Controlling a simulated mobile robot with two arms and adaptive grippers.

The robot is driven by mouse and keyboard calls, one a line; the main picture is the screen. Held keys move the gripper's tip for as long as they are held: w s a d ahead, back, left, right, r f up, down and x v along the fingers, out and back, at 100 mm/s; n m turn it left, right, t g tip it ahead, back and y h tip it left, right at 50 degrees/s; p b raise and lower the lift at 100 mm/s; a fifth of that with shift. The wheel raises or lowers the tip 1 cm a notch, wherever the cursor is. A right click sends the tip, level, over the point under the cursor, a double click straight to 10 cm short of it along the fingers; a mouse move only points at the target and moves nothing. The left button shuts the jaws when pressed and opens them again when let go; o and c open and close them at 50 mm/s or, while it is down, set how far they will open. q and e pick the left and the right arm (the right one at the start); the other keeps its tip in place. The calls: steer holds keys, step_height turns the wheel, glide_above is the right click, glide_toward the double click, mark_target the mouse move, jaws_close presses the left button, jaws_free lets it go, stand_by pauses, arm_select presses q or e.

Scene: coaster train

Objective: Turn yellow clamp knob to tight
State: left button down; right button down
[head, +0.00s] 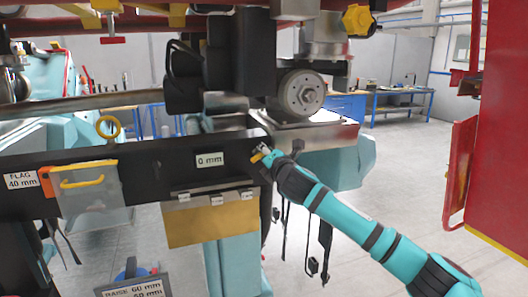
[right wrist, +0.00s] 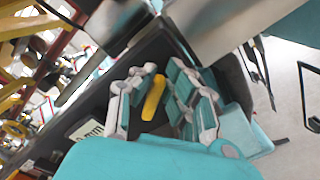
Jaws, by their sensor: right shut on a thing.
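In the head view my right arm reaches in from the lower right, and its gripper (head: 264,153) is at the right end of the black beam, right of the "0 mm" label. A small piece of the yellow knob (head: 256,157) shows beside the fingertips. In the right wrist view the yellow knob (right wrist: 153,97) is a slim, rounded bar standing out from the black beam. The fingers of my right gripper (right wrist: 152,100) are on both sides of it, shut on it. The knob's base is partly hidden. My left gripper is not in view.
A grey wheel (head: 302,95) is above the gripper. A red panel (head: 505,120) stands at right. Black straps (head: 318,245) hang below.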

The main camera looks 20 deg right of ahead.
steer(key=m, duration=0.4)
steer(key=shift+d+f, duration=0.1)
steer(key=shift+f, duration=0.1)
steer(key=shift+m+b, duration=0.35)
steer(key=shift+m, duration=0.95)
steer(key=shift+d, duration=0.1)
steer(key=c, duration=1.5)
jaws_free()
steer(key=shift+o, duration=0.7)
steer(key=shift+f, duration=0.2)
steer(key=shift+s+f, duration=0.1)
steer(key=shift+s, duration=0.2)
steer(key=s, duration=1.1)
steer(key=shift+s+d, duration=0.2)
steer(key=shift+s, duration=0.05)
